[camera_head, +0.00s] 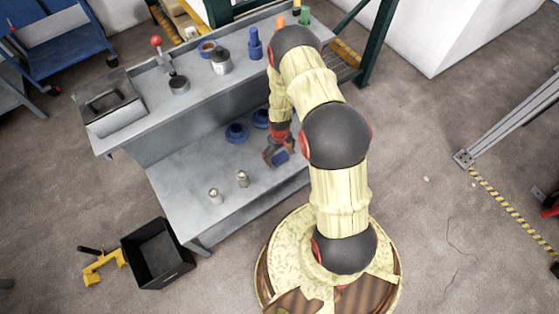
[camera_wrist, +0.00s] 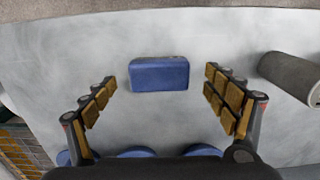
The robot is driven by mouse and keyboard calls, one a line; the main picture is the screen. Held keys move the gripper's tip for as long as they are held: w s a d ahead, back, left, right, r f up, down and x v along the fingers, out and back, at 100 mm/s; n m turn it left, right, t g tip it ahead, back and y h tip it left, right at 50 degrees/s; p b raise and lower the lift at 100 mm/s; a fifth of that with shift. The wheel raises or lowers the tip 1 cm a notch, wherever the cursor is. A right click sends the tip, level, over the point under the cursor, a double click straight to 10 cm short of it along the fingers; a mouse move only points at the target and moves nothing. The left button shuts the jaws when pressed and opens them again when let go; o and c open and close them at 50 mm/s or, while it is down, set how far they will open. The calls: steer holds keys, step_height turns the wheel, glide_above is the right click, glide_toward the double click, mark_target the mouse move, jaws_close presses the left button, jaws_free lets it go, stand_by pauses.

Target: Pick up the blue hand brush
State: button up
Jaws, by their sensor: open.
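The blue hand brush (camera_wrist: 160,74) shows as a plain blue block on the grey surface in the wrist view, centred ahead of my gripper. My gripper (camera_wrist: 160,92) is open, with one padded finger left of the brush and one right of it. There is a gap on both sides and nothing is held. In the head view my gripper (camera_head: 273,152) is low over the lower level of the grey bench, close to the blue brush (camera_head: 281,157). My gripper partly hides the brush there.
A grey cylinder (camera_wrist: 290,78) lies right of my gripper in the wrist view. On the lower bench level (camera_head: 180,178) stand two small metal pieces (camera_head: 242,178) and round blue pieces (camera_head: 237,133). The raised shelf (camera_head: 200,92) behind holds several items.

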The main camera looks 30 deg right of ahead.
mark_target(279, 158)
step_height(279, 158, down, 4)
steer(key=shift+w+r+b, duration=0.15)
steer(key=shift+r+b, duration=0.1)
steer(key=shift+b, duration=0.3)
steer(key=c, duration=0.3)
steer(key=c, duration=1)
steer(key=shift+r, duration=0.1)
